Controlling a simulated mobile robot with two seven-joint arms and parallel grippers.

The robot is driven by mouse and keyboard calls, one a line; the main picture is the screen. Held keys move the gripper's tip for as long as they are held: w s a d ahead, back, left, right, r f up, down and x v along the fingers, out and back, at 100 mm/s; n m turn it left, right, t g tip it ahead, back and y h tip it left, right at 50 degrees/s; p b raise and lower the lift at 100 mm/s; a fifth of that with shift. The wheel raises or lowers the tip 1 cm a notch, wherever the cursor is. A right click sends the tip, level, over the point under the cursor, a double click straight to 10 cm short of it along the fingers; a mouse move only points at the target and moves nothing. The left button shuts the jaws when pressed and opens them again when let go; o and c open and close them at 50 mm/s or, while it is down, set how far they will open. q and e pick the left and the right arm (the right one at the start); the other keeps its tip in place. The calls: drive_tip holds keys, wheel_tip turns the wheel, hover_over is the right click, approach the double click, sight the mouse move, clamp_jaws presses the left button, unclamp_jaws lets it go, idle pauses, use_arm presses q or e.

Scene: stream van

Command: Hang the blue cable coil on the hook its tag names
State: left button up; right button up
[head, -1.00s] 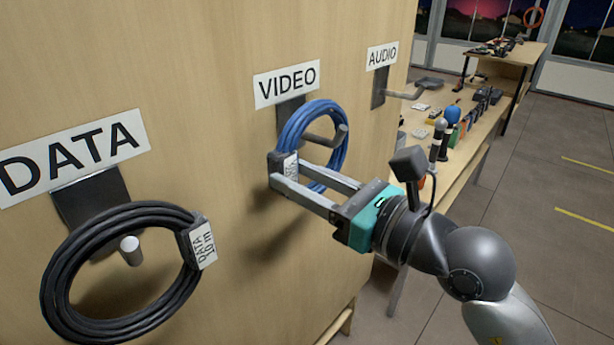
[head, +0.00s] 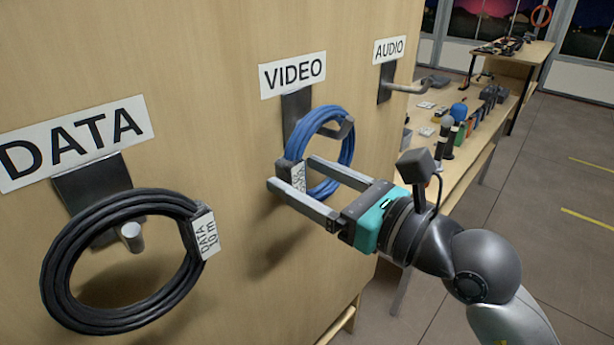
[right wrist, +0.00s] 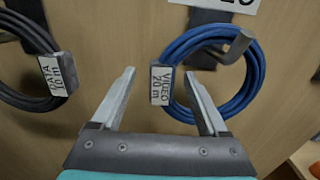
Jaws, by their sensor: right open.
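The blue cable coil (head: 342,133) hangs on the hook (head: 346,127) under the VIDEO sign (head: 293,75). Its white tag (right wrist: 162,84) reads "VIDEO 20 m" in the right wrist view, where the blue coil (right wrist: 252,85) also shows looped around the hook (right wrist: 238,46). My right gripper (head: 292,174) is open, with one finger on each side of the tag block and a gap to both. In the right wrist view, the right finger overlaps the lower part of the coil. My left gripper is not in view.
A black coil (head: 60,270) tagged DATA hangs on the hook under the DATA sign (head: 75,145) at left. The AUDIO hook (head: 405,88) is empty. A bench (head: 480,150) with small gear stands at right behind my arm. The floor at far right is clear.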

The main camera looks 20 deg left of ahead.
drive_tip(key=shift+f, duration=0.1)
drive_tip(key=b+v, duration=0.1)
drive_tip(key=v, duration=2.2)
idle(0.3)
drive_tip(key=shift+d, duration=0.15)
